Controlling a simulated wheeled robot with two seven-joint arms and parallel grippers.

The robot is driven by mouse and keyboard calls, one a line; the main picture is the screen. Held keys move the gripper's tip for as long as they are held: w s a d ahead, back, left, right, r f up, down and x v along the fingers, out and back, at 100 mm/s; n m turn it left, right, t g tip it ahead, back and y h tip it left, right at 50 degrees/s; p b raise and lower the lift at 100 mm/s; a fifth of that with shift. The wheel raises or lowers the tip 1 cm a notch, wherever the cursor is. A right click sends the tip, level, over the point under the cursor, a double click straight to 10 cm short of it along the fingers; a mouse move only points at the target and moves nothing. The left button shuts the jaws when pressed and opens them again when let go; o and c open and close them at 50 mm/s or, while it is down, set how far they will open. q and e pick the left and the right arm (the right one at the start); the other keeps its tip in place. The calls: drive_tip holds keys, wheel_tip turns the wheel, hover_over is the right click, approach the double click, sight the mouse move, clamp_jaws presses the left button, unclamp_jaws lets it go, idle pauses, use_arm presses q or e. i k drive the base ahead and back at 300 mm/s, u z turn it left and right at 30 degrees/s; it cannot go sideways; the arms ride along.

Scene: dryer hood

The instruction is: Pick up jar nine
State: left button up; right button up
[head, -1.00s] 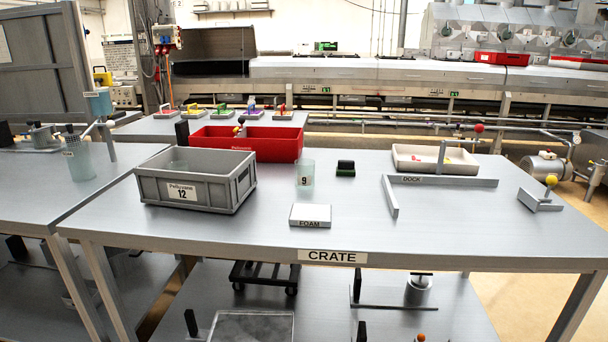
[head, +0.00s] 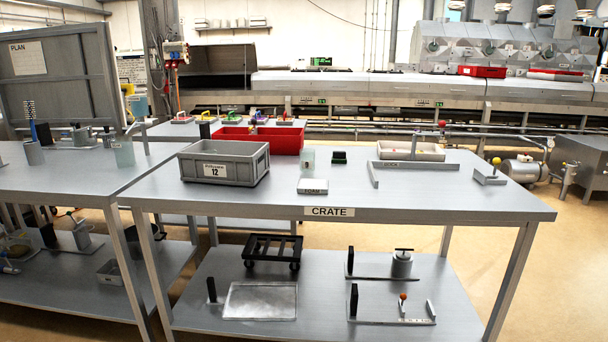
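Jar nine (head: 308,159) is a small, clear, pale-green jar standing upright on the metal table labelled CRATE (head: 440,200). In the earlier head frame its number 9 was readable; now the number is too small to read. It stands right of the grey crate numbered 12 (head: 223,165), behind the white foam block (head: 312,186) and left of a small dark-green block (head: 339,157). Nothing touches the jar that I can see. Neither of my grippers shows in the head view.
A red crate (head: 258,139) is behind the grey one. A dock rail (head: 417,166) and a white tray (head: 410,150) are to the right, with a yellow-knobbed bracket (head: 490,175) beyond. The table's front strip is clear. A lower shelf (head: 320,295) holds a black dolly (head: 272,249) and fixtures.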

sight(307, 155)
drive_tip(key=u, duration=1.25)
drive_tip(key=i, duration=1)
drive_tip(key=z, duration=0.2)
